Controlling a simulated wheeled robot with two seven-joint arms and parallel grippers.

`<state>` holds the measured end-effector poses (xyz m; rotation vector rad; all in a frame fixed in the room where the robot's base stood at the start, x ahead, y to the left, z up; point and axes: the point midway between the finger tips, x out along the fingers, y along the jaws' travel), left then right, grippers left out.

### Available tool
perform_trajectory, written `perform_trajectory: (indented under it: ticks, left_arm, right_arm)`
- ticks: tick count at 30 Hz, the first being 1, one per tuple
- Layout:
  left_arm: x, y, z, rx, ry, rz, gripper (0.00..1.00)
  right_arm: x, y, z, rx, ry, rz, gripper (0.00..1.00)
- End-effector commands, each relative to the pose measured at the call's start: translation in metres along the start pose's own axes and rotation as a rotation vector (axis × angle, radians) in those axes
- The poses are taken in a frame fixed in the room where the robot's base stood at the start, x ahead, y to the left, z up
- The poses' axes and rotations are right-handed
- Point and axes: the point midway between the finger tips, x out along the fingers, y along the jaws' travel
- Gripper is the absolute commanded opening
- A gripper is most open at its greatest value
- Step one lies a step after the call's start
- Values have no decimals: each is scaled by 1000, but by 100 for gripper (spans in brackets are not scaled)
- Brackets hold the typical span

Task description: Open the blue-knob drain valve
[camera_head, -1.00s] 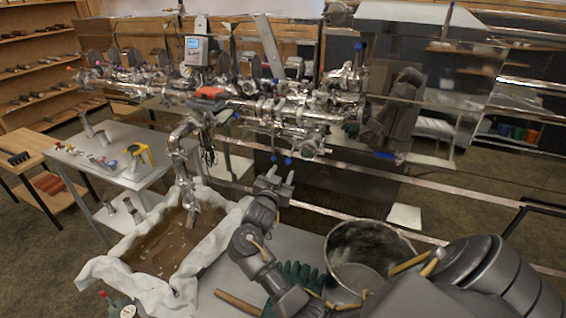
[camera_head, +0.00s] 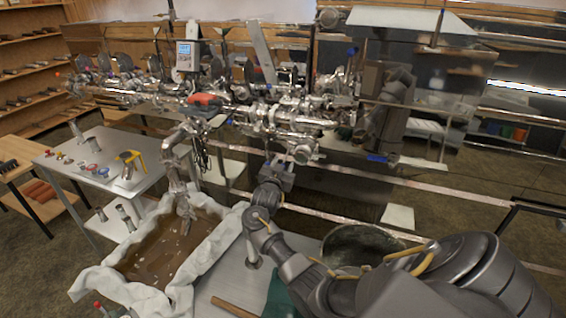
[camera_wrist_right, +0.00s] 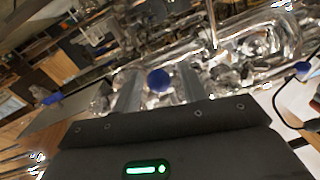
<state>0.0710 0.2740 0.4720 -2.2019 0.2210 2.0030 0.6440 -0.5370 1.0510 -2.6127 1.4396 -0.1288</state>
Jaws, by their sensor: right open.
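A round blue knob (camera_wrist_right: 158,80) shows in the right wrist view among shiny pipes, between the two fingers of my right gripper (camera_wrist_right: 158,72). In the head view my right gripper (camera_head: 281,163) is raised just below the metal pipework (camera_head: 270,118), its fingers open and pointing up at it. The knob is hidden or too small to make out there. I cannot tell whether the fingers touch it. My left gripper is not in view.
A cloth-lined tub of brown liquid (camera_head: 165,255) stands below left. A metal bucket (camera_head: 362,245) is partly behind my right arm. A side table (camera_head: 105,165) holds small parts.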

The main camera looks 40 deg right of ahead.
Motion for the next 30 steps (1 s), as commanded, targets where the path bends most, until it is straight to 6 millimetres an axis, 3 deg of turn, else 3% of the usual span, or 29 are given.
perform_trajectory:
  ticks: [12,22,30]
  left_arm:
    - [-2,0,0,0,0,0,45]
    - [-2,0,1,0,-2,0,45]
    - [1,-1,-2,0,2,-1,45]
  right_arm:
    - [8,0,0,1,-1,0,42]
    - [8,0,1,0,-1,0,0]
    - [11,-3,1,2,-10,4,0]
